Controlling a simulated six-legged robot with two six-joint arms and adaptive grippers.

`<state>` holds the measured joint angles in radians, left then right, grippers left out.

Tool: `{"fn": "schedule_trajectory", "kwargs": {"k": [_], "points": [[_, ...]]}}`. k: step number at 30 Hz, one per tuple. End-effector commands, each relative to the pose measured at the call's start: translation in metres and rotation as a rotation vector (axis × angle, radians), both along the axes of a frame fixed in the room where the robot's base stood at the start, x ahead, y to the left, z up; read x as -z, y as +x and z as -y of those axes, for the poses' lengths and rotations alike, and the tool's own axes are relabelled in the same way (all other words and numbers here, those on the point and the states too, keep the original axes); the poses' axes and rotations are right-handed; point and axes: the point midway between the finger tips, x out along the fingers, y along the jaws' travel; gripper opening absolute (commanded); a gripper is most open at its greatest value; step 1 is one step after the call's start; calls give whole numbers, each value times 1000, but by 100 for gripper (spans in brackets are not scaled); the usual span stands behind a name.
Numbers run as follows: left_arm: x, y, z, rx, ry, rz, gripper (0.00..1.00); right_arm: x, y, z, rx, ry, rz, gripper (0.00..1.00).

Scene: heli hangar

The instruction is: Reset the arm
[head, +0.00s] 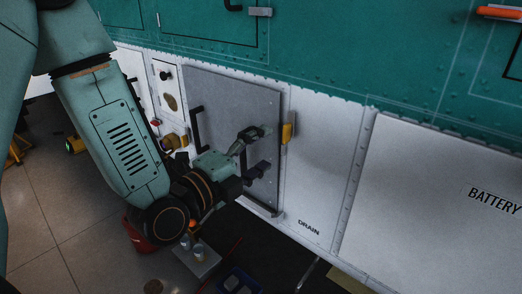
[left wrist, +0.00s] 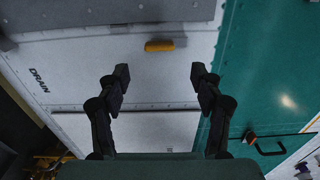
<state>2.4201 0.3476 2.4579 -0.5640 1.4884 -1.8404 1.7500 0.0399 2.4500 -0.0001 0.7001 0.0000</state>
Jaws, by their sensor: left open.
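My left arm (head: 115,130) comes in from the upper left in the head view. My left gripper (head: 264,150) is open, with its two dark fingers apart and nothing between them. It is in front of the grey door panel (head: 235,98) on the aircraft's side, to the left of a yellow latch (head: 288,133). In the left wrist view the open fingers (left wrist: 160,74) spread in front of the white skin, and the yellow latch (left wrist: 165,45) shows beyond the gap. Whether a finger touches the panel I cannot tell. My right gripper is in neither view.
The white and teal fuselage (head: 320,60) fills the right side, with a battery panel (head: 430,190) and an orange handle (head: 500,12). Below are a red bucket (head: 138,238), a tray (head: 207,271) with small cans, and a blue bin (head: 250,288). Tiled floor (head: 45,200) is open at left.

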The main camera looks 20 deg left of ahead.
Motion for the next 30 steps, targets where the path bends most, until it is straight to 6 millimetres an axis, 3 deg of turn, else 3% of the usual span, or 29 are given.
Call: {"fn": "schedule_trajectory", "kwargs": {"k": [8,11,17,23,26,30], "points": [[0,0,0,0,-24,-11,66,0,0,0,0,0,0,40],[6,0,1,2,-117,-71,66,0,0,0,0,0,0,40],[41,-1,-8,-85,-456,-351,66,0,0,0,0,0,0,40],[114,-20,-17,-287,-794,-690,66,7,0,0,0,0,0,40],[163,-41,-22,-447,-953,-860,66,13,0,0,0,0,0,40],[240,-90,-31,-743,-1152,-1076,66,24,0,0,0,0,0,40]]}}
